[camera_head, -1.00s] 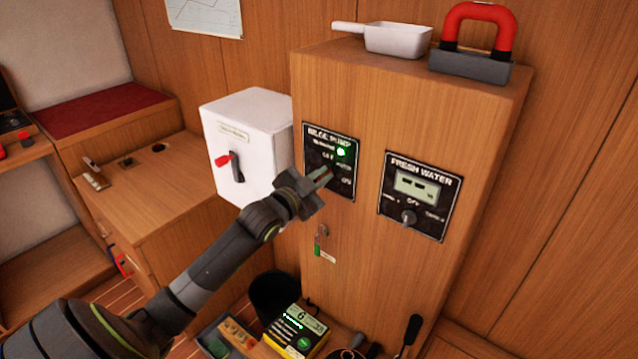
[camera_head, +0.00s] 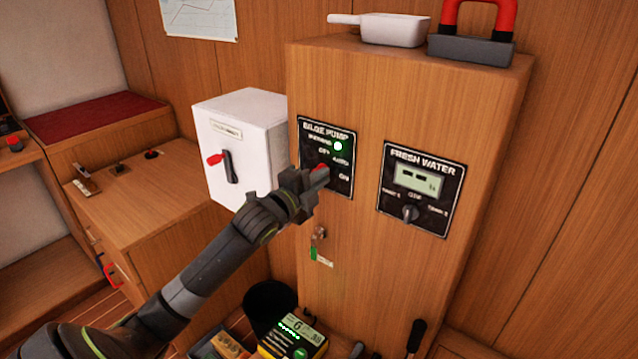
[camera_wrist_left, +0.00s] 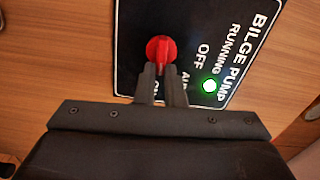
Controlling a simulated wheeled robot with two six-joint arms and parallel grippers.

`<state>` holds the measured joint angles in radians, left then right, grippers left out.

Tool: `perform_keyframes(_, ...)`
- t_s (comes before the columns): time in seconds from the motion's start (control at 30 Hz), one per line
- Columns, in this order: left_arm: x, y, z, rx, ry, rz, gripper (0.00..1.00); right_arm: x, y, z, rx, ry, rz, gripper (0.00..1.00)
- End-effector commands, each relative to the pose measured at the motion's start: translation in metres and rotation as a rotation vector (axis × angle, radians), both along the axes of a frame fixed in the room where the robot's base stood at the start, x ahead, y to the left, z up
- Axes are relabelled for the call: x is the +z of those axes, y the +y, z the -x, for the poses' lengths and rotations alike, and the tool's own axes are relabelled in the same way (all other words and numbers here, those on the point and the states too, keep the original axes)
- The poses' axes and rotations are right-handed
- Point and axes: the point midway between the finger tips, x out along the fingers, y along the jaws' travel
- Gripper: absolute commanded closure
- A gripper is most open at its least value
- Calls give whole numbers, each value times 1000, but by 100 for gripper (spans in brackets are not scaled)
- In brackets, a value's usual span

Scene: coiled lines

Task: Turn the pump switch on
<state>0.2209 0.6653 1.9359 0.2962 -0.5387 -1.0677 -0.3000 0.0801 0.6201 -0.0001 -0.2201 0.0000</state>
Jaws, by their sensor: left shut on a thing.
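The black bilge pump panel (camera_head: 340,150) is on the front of the wooden cabinet. Its labels read RUNNING, OFF, AUTO and ON. A green lamp (camera_head: 338,146) beside RUNNING is lit; it also shows in the left wrist view (camera_wrist_left: 209,86). The switch is a red knob (camera_wrist_left: 161,49) with a raised grip. My left gripper (camera_head: 318,176) is at the panel, its fingers (camera_wrist_left: 161,78) shut on the knob's grip. The fingers partly cover the AUTO and ON labels in the wrist view. Which label the knob points to is hard to tell. My right gripper is not in view.
To the right is the fresh water panel (camera_head: 421,190) with a dark knob. A key with a green tag (camera_head: 320,254) hangs just below my gripper. A white box (camera_head: 240,145) with a red-tipped lever stands close on the left. A bin and a yellow device (camera_head: 293,338) sit below.

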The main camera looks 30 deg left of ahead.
Motion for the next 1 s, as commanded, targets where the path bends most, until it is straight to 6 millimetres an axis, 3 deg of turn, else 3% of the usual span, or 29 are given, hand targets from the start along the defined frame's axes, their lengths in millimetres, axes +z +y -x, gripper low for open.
perform_keyframes(0.3,-3,0,0,0,-7,-98,100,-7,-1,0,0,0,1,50)
perform_keyframes(0.8,-3,0,0,1,-7,-113,100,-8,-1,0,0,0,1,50)
perform_keyframes(0.83,-3,0,0,1,-7,-113,87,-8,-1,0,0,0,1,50)
perform_keyframes(1.0,-3,0,0,0,-8,-113,69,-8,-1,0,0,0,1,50)
